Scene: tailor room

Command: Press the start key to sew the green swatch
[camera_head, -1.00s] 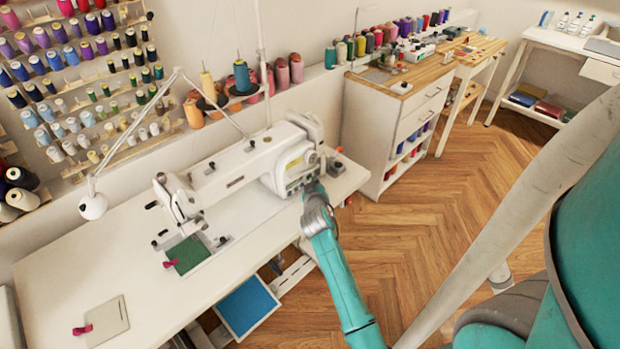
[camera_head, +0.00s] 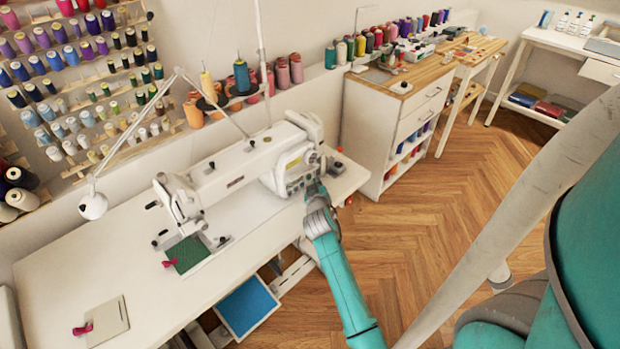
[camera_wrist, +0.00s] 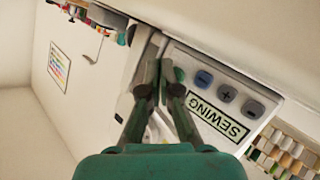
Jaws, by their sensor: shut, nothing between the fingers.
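The white sewing machine (camera_head: 245,165) stands on the white table. The green swatch (camera_head: 187,254) lies flat at its needle end, with a small pink clip (camera_head: 169,263) at its left edge. My gripper (camera_head: 313,184) is shut and empty at the front of the machine's right-hand body. In the wrist view my closed fingertips (camera_wrist: 159,66) are at the left edge of the control panel (camera_wrist: 262,92), which appears upside down. Contact cannot be told.
A pale grey swatch (camera_head: 108,322) with another pink clip lies at the table's front left. A white drawer cabinet (camera_head: 400,125) is to the right. The wooden floor (camera_head: 430,215) is clear beyond my arm.

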